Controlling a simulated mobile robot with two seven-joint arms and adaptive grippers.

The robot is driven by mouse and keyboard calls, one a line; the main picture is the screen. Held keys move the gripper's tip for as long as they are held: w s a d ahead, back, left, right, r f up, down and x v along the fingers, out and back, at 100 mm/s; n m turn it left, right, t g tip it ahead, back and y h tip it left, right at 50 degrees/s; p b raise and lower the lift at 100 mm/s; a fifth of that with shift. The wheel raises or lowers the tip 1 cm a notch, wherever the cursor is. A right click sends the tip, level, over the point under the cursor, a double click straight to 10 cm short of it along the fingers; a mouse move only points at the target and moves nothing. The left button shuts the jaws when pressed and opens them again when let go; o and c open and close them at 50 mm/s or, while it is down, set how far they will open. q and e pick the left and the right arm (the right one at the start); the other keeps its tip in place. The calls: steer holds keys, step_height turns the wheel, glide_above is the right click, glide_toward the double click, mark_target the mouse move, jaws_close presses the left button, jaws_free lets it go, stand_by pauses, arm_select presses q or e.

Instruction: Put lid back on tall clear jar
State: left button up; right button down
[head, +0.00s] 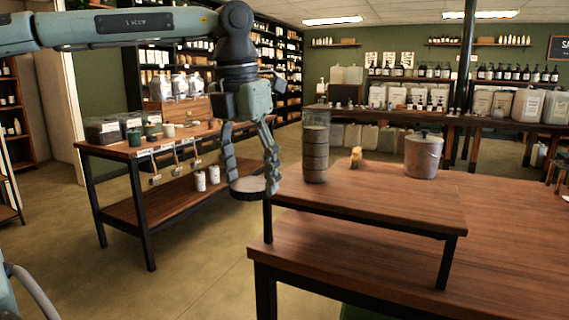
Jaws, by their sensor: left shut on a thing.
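The tall clear jar (315,148) stands upright on the raised wooden shelf of the table, near its left back corner. Its lower part looks brown and banded, its upper part clear, and no lid shows on its top. My left gripper (251,180) points down to the left of the jar and is shut on a round, flat, dark-rimmed lid (247,189). The lid is held roughly level, in the air beside the shelf's left edge, lower in the picture than the jar's top and apart from the jar. My right gripper is not in view.
A small yellowish-brown object (356,156) and a grey lidded pot (423,155) stand on the raised wooden shelf (390,200), right of the jar. The lower tabletop (500,260) is clear at front. A side table (150,210) with containers stands at left.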

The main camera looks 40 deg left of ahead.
arm_select(q)
steer(key=s+a+f+m, duration=0.2)
steer(key=a+f+m, duration=0.4)
steer(key=f, duration=0.4)
step_height(320, 180, down, 17)
steer(key=d+m+g+h, duration=0.1)
steer(key=d+m+h, duration=0.1)
steer(key=m, duration=0.8)
steer(key=w+d+f+m+g+y, duration=0.1)
steer(key=d+f+m, duration=0.6)
steer(key=d+m, duration=0.3)
steer(key=w+d+f+m+g, duration=0.1)
steer(key=d+f+m, duration=0.6)
steer(key=d+m, duration=0.4)
steer(key=d, duration=0.3)
steer(key=shift+w+m+y, duration=0.3)
steer(key=shift+y, duration=0.1)
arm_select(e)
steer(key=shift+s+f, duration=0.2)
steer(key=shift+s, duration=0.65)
arm_select(q)
steer(key=shift+d+f, duration=0.1)
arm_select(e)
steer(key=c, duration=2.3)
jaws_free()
